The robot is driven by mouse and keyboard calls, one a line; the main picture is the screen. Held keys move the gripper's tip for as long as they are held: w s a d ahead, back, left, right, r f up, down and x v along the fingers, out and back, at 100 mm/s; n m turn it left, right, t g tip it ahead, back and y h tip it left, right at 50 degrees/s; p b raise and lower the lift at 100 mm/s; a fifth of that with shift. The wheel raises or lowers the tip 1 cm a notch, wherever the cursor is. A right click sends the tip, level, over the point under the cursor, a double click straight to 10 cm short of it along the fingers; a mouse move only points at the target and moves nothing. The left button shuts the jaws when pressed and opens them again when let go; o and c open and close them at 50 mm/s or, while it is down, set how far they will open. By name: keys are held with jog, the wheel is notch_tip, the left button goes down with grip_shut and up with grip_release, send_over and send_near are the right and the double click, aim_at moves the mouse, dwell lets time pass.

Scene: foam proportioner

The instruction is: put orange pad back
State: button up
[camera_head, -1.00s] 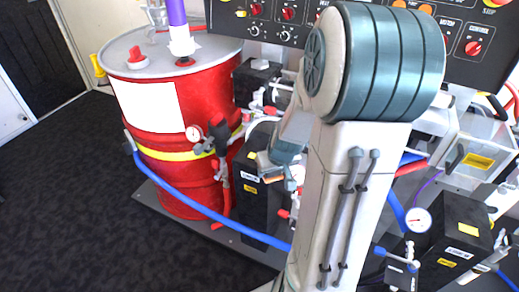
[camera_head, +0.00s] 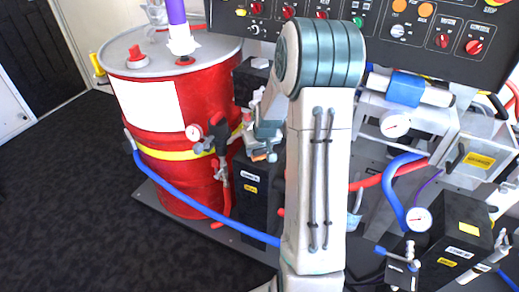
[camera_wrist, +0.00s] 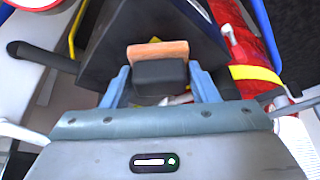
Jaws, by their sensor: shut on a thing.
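The orange pad (camera_wrist: 157,51) shows in the wrist view as an orange-tan slab with a black block (camera_wrist: 160,75) on its near side. My gripper (camera_wrist: 161,86) has its two blue fingers on either side of the black block and is shut on this piece. In the head view my gripper (camera_head: 265,146) is beside the red drum, above a black box; a small orange edge of the pad (camera_head: 260,157) shows beneath it. Most of the pad is hidden there by the fingers. Whether the pad touches anything beyond the gripper cannot be told.
The red drum (camera_head: 203,110) stands left of my gripper, with a gauge and valve on its side. A black box (camera_head: 255,195) with labels is below. A control panel (camera_head: 400,30) runs along the top. A blue hose (camera_head: 195,202) crosses in front; dark floor lies left.

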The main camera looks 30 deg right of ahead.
jog(key=shift+f, duration=0.2)
jog(key=shift+f, duration=0.1)
jog(key=o, duration=0.9)
jog(key=shift+o, duration=0.2)
jog(key=shift+r, duration=0.4)
jog(key=d+p+v, duration=0.1)
jog(key=v, duration=1)
jog(key=s+a+r+g, duration=0.1)
jog(key=s+a+r, duration=0.2)
jog(key=s+a, duration=0.5)
jog(key=s+a+r+n+g, duration=0.1)
jog(key=s+a+r, duration=0.2)
jog(key=s+a, duration=0.5)
jog(key=s, duration=0.5)
jog(key=shift+y, duration=0.4)
